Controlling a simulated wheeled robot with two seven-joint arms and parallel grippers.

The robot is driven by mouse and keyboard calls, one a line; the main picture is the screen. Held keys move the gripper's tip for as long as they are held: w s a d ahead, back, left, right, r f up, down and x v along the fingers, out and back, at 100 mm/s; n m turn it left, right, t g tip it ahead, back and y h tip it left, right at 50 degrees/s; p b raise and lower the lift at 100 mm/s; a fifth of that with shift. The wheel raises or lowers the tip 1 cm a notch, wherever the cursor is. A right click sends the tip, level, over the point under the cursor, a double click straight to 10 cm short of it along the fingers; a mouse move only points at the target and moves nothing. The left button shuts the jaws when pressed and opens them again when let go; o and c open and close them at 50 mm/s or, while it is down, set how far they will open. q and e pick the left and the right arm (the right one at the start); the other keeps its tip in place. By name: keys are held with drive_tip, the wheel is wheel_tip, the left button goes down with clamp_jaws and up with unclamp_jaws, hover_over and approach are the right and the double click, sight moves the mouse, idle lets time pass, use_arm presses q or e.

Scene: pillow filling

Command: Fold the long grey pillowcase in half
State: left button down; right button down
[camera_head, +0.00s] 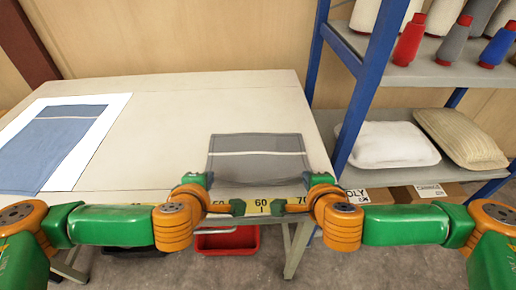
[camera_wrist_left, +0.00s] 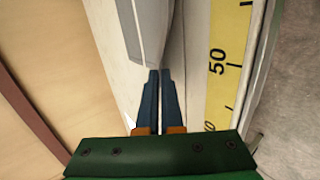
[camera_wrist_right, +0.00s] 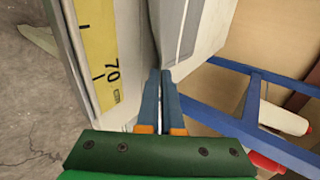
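The grey pillowcase (camera_head: 260,170) with a white stripe lies on the table near its front edge, its near edge between my two grippers. My left gripper (camera_wrist_left: 160,73) is shut on its near left corner; the grey cloth (camera_wrist_left: 146,30) narrows to the fingertips. My right gripper (camera_wrist_right: 165,72) is shut on its near right corner, where the cloth (camera_wrist_right: 173,35) also narrows to the tips. In the head view, the left gripper (camera_head: 207,184) and right gripper (camera_head: 308,182) partly cover these corners. The near edge between them looks slightly curved.
The pale table (camera_head: 160,130) has a yellow measuring strip (camera_head: 261,206) along its front edge. A blue cloth with a stripe (camera_head: 50,145) lies on a white sheet at left. A blue-framed shelf (camera_head: 362,90) with thread cones and pillows stands close on the right. The table's middle is clear.

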use_arm(q)
drive_tip(key=shift+w+a+f, duration=0.1)
drive_tip(key=shift+w+f, duration=0.2)
drive_tip(key=shift+f, duration=0.15)
use_arm(e)
drive_tip(key=shift+w+d+f, duration=0.1)
drive_tip(key=shift+w+f, duration=0.2)
drive_tip(key=shift+f, duration=0.15)
use_arm(q)
drive_tip(key=shift+s, duration=0.1)
use_arm(e)
drive_tip(key=shift+s, duration=0.1)
use_arm(q)
drive_tip(key=c, duration=1.4)
unclamp_jaws()
drive_tip(key=shift+r, duration=0.1)
use_arm(e)
drive_tip(key=c, duration=1.4)
unclamp_jaws()
drive_tip(key=shift+r, duration=0.1)
use_arm(q)
drive_tip(key=o, duration=0.7)
use_arm(e)
drive_tip(key=o, duration=0.7)
